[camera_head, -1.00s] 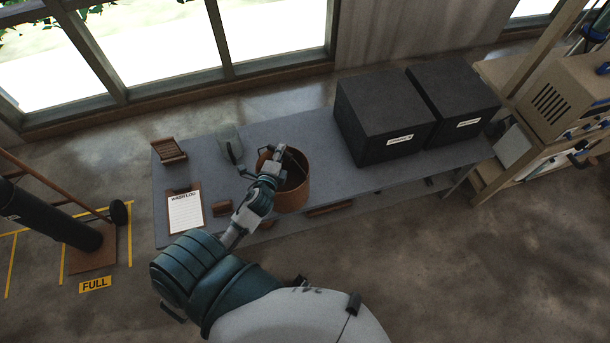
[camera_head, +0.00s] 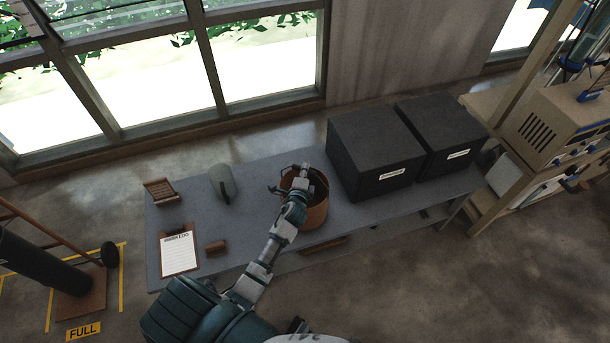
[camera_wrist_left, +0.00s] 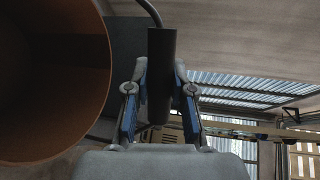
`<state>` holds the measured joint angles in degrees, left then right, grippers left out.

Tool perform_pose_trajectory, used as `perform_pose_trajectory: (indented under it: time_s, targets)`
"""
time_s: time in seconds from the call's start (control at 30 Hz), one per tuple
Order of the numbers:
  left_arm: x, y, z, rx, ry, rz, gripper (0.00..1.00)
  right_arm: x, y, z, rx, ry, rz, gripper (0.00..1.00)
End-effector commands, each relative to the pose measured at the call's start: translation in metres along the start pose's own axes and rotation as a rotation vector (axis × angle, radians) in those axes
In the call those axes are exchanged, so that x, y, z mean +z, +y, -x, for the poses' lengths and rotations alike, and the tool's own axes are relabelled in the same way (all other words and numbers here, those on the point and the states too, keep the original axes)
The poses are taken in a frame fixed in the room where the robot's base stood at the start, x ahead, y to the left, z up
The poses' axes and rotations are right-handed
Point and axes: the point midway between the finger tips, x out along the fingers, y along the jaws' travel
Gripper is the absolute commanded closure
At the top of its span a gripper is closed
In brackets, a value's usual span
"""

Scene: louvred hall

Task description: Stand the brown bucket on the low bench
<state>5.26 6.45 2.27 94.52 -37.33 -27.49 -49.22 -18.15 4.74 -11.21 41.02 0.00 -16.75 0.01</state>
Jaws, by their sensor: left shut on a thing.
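The brown bucket (camera_head: 317,214) is upright over the front middle of the grey low bench (camera_head: 238,228), just left of the black boxes. Whether its base touches the bench top I cannot tell. My left gripper (camera_head: 304,172) is at the bucket's top, with the arm crossing in front of its rim. In the left wrist view, the blue-padded fingers (camera_wrist_left: 160,105) are shut on the dark cylindrical handle grip of the bucket. The bucket's round open mouth (camera_wrist_left: 108,75) fills the left of that view. My right gripper is not in view.
Two black boxes (camera_head: 372,150) stand on the bench right of the bucket. A grey-green jug (camera_head: 223,180), a brown rack (camera_head: 161,190), a clipboard (camera_head: 179,253) and a small brown block (camera_head: 215,247) are to its left. A wooden shelf unit (camera_head: 480,200) is at the right.

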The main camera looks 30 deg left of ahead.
Motion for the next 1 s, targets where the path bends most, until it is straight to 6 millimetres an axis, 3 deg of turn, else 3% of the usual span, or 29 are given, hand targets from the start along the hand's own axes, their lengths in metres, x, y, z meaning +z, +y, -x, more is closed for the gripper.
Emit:
perform_pose_trajectory:
  time_s: [0.1, 0.37, 0.4, 0.47, 0.8, 1.0]
  targets:
    - [-0.001, 0.019, -0.003, 0.003, -0.001, 0.001, 1.0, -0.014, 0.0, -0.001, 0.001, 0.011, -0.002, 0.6]
    - [-0.001, 0.021, -0.003, 0.0, 0.001, 0.001, 1.0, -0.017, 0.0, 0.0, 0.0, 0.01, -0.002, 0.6]
    - [-0.001, 0.022, -0.003, 0.002, 0.0, 0.0, 0.67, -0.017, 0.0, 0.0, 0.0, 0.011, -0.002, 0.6]
    - [-0.001, 0.022, -0.003, 0.002, 0.0, 0.0, 0.52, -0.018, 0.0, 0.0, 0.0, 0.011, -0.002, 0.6]
    - [-0.001, 0.022, -0.001, 0.002, 0.0, 0.0, 0.52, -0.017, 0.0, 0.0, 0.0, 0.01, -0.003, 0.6]
    - [-0.001, 0.021, 0.03, 0.003, 0.001, 0.0, 0.52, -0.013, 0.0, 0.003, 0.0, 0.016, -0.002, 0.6]
